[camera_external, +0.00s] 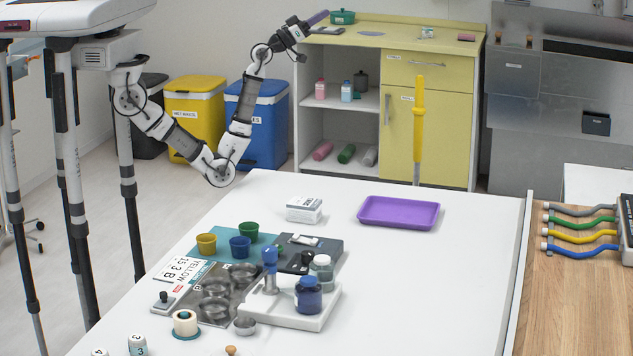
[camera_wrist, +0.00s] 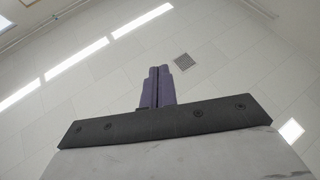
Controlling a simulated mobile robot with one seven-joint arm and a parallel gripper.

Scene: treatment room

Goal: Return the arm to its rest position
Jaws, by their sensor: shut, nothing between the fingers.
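My arm reaches from its mount at the upper left in the external view. It dips to a low elbow beside the table's far left edge, then rises again. My gripper (camera_external: 318,18) is at the raised end, in front of the yellow-green cabinet's top left corner in the picture, and points up to the right. In the wrist view its purple fingers (camera_wrist: 158,86) are shut together with nothing between them.
The white table (camera_external: 450,265) holds a purple tray (camera_external: 398,212), a small white box (camera_external: 304,210), coloured cups, metal bowls and bottles. A blue bin (camera_external: 262,130) and a yellow bin (camera_external: 196,105) stand behind my arm. The table's right part is clear.

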